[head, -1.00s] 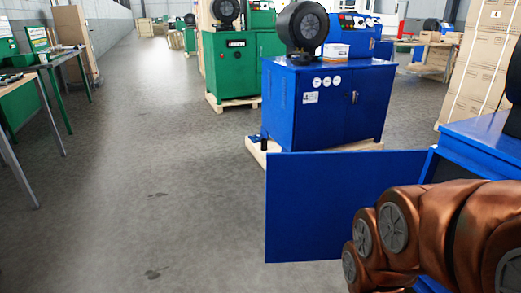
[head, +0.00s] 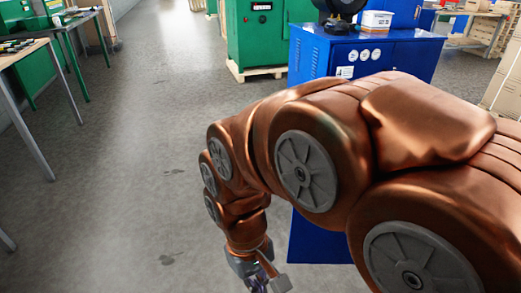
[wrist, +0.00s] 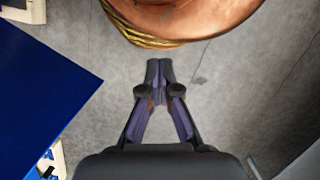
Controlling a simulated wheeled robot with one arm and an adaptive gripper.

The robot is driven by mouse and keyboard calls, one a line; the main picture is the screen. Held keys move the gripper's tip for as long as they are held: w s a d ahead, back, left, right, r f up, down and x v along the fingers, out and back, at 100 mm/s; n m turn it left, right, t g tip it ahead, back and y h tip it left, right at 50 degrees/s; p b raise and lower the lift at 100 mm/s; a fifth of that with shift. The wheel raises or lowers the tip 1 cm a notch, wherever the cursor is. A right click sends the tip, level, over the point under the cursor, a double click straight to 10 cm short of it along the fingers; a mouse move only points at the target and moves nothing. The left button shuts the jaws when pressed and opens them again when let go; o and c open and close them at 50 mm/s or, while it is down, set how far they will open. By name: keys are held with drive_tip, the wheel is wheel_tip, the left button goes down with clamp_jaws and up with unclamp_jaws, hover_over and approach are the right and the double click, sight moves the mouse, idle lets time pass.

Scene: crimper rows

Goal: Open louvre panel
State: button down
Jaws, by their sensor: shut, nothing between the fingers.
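A flat blue panel (head: 315,240) stands upright low behind my arm in the head view; my arm hides most of it, and no louvre slots show on this part. In the wrist view a flat blue surface (wrist: 45,90) fills the left side; I cannot tell whether it is the same panel. My gripper (wrist: 159,66) is shut and empty above the grey floor, apart from the blue surface and to its right. In the head view my gripper (head: 258,285) hangs at the bottom edge, left of the panel, partly cut off.
A blue machine cabinet (head: 365,62) with slots in its side stands beyond my arm. A green cabinet (head: 258,35) on a pallet stands farther back. Workbenches (head: 25,60) line the left. The floor (head: 120,190) between is clear. Boxes (head: 505,80) stand at the right.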

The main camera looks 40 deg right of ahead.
drive_tip(key=w+d+r+m+p, duration=0.2)
drive_tip(key=w+d+r+p, duration=0.3)
drive_tip(key=w+r, duration=0.3)
drive_tip(key=w+d+r+m+y+p, duration=0.1)
drive_tip(key=w+d+r+m+p, duration=0.15)
drive_tip(key=w+d+p, duration=0.45)
drive_tip(key=w+d+r+m+p, duration=0.2)
drive_tip(key=w+d+r+p, duration=0.15)
drive_tip(key=w+d, duration=0.7)
drive_tip(key=w+d+f+m+p, duration=0.15)
drive_tip(key=d+p, duration=0.45)
drive_tip(key=d, duration=0.6)
drive_tip(key=s+a+f+p, duration=0.3)
drive_tip(key=s+f, duration=0.1)
drive_tip(key=f, duration=0.5)
drive_tip(key=shift+a+f+t+y+p, duration=0.25)
drive_tip(key=shift+f+t+y+p, duration=0.05)
drive_tip(key=shift+t+y, duration=0.1)
drive_tip(key=shift+s, duration=0.15)
